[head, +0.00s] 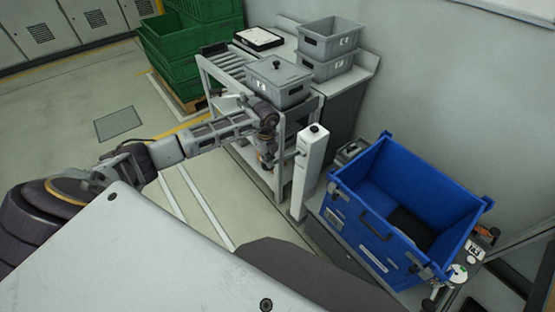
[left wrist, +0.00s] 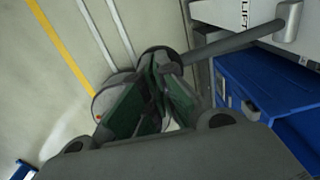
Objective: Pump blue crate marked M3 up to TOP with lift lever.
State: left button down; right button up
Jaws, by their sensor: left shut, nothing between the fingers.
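The blue crate (head: 362,215) stands at the right in the head view on a low grey unit. Something dark lies inside it, and I cannot read its marking. A white post (head: 312,170) stands left of it. My left gripper (head: 266,160) is shut and empty, left of the post. Its fingers (left wrist: 162,85) are at the lever's free end; I cannot tell whether they touch. My right gripper is not visible.
Behind my left gripper is a roller stand (head: 228,68) with a lidded grey box (head: 278,85). Stacked grey bins (head: 330,40) sit on a bench against the wall. Green crates (head: 180,60) stand on a pallet at the back. The floor at left is clear.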

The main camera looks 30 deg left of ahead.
aim_at(266, 168)
pick_arm(q)
jog(key=shift+s+f, duration=0.15)
jog(key=shift+f, duration=0.2)
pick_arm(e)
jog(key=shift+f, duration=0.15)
pick_arm(q)
jog(key=shift+s+a+f+b, duration=0.1)
jog(key=shift+s+f+b, duration=0.15)
jog(key=shift+f+b, duration=0.4)
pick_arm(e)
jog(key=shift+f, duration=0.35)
pick_arm(q)
jog(key=shift+f, duration=0.25)
jog(key=shift+s+a+f, duration=0.1)
jog(key=shift+f, duration=0.7)
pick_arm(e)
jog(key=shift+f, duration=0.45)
pick_arm(q)
jog(key=shift+f+b, duration=0.1)
jog(key=shift+b, duration=0.2)
